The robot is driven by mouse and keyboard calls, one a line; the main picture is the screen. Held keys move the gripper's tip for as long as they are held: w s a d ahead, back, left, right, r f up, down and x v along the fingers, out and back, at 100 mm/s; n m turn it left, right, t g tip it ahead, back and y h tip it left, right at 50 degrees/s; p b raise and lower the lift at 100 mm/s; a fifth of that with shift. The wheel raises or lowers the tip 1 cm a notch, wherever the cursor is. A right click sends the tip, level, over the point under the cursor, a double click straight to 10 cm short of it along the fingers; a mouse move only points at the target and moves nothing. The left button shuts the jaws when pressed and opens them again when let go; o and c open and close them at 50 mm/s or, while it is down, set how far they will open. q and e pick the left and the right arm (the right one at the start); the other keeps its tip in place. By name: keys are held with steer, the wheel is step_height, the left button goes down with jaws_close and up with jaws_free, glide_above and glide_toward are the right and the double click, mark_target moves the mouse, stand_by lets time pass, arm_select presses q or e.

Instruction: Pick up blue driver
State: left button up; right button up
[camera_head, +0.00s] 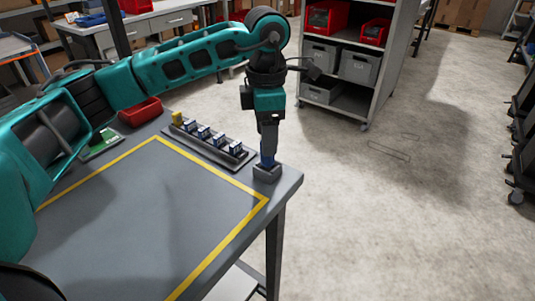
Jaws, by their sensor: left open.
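The blue driver (267,161) stands upright in a small grey holder (266,174) at the table's right corner. Only a little of its blue shows above the holder. My left gripper (268,148) points straight down over it, its dark fingers at the driver's upper part. The jaws are open; whether the fingers touch the driver is too small to tell. My right gripper is not in view.
A dark rack (232,160) with several small blue-and-white dispensers and a yellow item (178,118) stands left of the holder. A red bin (140,112) is farther left. The yellow-bordered tabletop (165,215) is clear. A grey shelf unit (375,95) stands behind on the floor.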

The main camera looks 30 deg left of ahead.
arm_select(q)
step_height(320, 180, down, 4)
steer(key=shift+w+f, duration=0.15)
steer(key=shift+f, duration=0.1)
jaws_close()
stand_by(0.5)
steer(key=shift+r, duration=0.1)
step_height(320, 180, up, 20)
steer(key=p, duration=0.2)
stand_by(0.4)
